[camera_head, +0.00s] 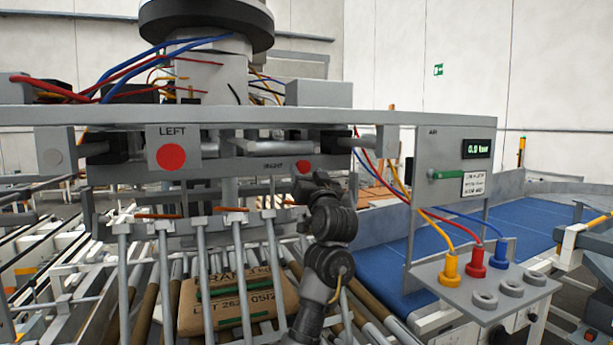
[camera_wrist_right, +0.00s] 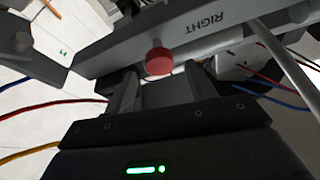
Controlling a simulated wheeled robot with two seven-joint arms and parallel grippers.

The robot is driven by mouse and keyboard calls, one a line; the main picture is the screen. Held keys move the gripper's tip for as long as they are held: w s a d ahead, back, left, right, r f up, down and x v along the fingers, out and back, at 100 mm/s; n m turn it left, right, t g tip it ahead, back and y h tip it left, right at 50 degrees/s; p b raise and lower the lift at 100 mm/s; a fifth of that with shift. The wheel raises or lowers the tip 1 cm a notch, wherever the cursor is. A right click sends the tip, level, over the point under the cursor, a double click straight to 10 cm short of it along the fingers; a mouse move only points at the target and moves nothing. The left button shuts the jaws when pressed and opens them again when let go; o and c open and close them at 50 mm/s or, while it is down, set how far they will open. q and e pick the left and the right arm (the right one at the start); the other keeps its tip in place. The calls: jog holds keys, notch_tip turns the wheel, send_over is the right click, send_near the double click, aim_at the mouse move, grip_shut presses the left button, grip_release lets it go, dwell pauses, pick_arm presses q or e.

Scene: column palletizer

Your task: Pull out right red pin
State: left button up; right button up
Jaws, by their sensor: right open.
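The right red pin (camera_head: 304,166) shows as a red round head on the grey crossbar, beside a small RIGHT label. The lower part of the pin head is close to my gripper in the head view. In the right wrist view the red pin (camera_wrist_right: 159,61) stands out from the bar just beyond the fingertips, roughly in line with the gap between them. My right gripper (camera_head: 308,182) is at the pin; its fingers (camera_wrist_right: 159,82) are apart with nothing held. I cannot tell whether a finger touches the pin. My left gripper is not in view.
A larger red disc (camera_head: 171,157) marked LEFT is on the left plate. Grey vertical rods hang below the bar, over a brown sack (camera_head: 222,306) on rollers. A panel (camera_head: 455,165) reading 0.0 bar and plugged yellow, red and blue hoses stand at right.

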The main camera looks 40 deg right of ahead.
jog(key=b+v, duration=0.5)
jog(key=v, duration=0.4)
jog(key=shift+s+b, duration=0.2)
jog(key=shift+b, duration=0.15)
jog(key=shift+f, duration=0.1)
